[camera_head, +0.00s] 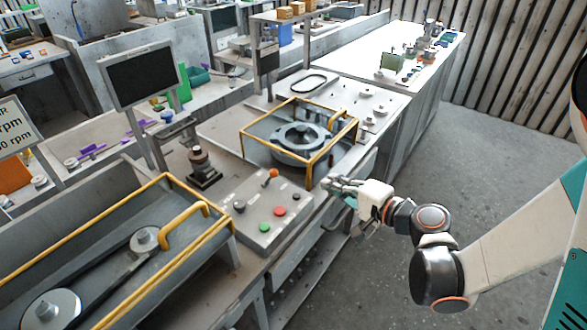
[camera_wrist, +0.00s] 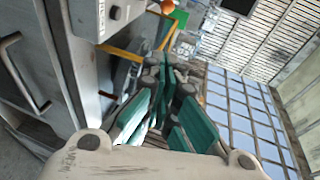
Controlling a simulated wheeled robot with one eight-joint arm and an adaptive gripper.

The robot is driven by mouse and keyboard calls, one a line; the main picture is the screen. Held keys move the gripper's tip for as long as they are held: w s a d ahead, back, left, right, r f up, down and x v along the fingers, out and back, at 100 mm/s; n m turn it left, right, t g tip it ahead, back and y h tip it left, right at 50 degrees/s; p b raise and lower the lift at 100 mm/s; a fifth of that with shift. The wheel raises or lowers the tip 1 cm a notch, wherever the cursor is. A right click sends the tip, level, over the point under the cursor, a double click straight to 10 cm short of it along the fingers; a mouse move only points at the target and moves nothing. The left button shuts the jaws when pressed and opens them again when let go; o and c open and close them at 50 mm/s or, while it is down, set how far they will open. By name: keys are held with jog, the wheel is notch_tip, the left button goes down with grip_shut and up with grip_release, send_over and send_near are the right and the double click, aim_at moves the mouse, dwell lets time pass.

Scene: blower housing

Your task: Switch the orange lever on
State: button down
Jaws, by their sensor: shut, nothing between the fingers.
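The orange lever (camera_head: 272,174) is a short stick with an orange knob. It stands on the grey control box (camera_head: 250,212) at the front edge of the bench in the head view. The box also carries a green button (camera_head: 264,227), a red button (camera_head: 279,211) and dark knobs. My gripper (camera_head: 332,182) is to the right of the lever and apart from it, beside the box and out past the bench edge. Its fingers are shut and empty, and they also show in the wrist view (camera_wrist: 162,62).
A yellow-framed guard (camera_head: 331,155) around a round grey housing (camera_head: 300,141) stands behind the gripper. A yellow-edged guard with a handle (camera_head: 185,222) covers pulleys at left. A dark screen (camera_head: 141,75) stands behind. The floor at right (camera_head: 480,180) is clear.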

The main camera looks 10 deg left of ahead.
aim_at(270, 178)
dwell(0.3)
jog(key=b+x, duration=0.2)
jog(key=x, duration=0.7)
jog(key=shift+w+a+f, duration=0.1)
jog(key=shift+a+f, duration=0.05)
jog(key=shift+a, duration=0.1)
jog(key=a, duration=0.1)
jog(key=a+b, duration=0.1)
jog(key=a, duration=0.2)
jog(key=shift+s+f, duration=0.2)
jog(key=shift+f, duration=0.2)
jog(key=shift+a, duration=0.1)
jog(key=shift+r, duration=0.2)
jog(key=shift+a+r, duration=0.1)
jog(key=shift+p, duration=0.35)
